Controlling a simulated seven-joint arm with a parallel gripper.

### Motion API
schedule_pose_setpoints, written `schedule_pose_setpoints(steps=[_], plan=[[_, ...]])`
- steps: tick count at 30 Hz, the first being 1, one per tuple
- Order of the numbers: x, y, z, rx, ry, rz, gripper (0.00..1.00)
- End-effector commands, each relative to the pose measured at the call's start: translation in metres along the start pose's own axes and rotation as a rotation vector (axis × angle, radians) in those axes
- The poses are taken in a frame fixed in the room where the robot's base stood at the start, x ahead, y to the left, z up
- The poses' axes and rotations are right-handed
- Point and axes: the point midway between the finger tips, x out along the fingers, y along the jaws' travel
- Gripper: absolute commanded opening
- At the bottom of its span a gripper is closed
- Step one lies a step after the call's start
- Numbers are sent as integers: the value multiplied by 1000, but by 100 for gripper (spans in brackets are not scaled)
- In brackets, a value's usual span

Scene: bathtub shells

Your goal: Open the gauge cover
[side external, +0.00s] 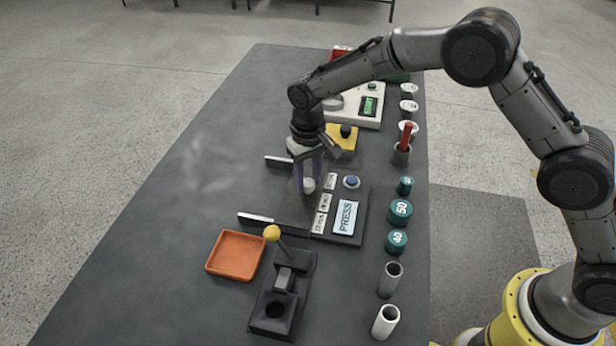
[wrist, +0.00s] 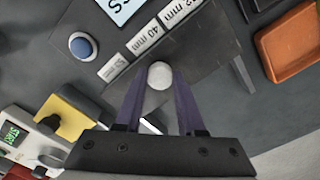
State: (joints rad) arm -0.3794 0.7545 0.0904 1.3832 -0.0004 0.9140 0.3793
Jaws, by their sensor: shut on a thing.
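My gripper (side external: 307,172) points down over the left end of the press unit (side external: 347,240). Its two purple fingers stand on either side of a round white knob (wrist: 160,75) and are shut on it. The knob also shows in the side view (side external: 308,185). It seems to sit on a dark flat panel (wrist: 205,72), likely the gauge cover, beside the size labels (wrist: 150,38). The panel is hard to tell from the dark table, and I cannot tell how far it is open.
A blue button (side external: 352,182) is on the press unit. An orange tray (side external: 235,254) and a yellow-knobbed lever (side external: 272,233) stand in front. Green weights (side external: 400,212) line the right edge. The table's left side is clear.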

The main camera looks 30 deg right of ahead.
Motion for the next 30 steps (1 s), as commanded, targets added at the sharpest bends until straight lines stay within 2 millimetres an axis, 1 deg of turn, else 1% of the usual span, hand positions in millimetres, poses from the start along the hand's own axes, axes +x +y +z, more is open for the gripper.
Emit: schedule_pose_setpoints(steps=[19, 23, 30], plan=[[-1, -3, -2, 0, 2, -1, 0], [-1, -13, -13, -2, 3, -2, 0], [-1, -38, -39, -1, 6, -3, 0]])
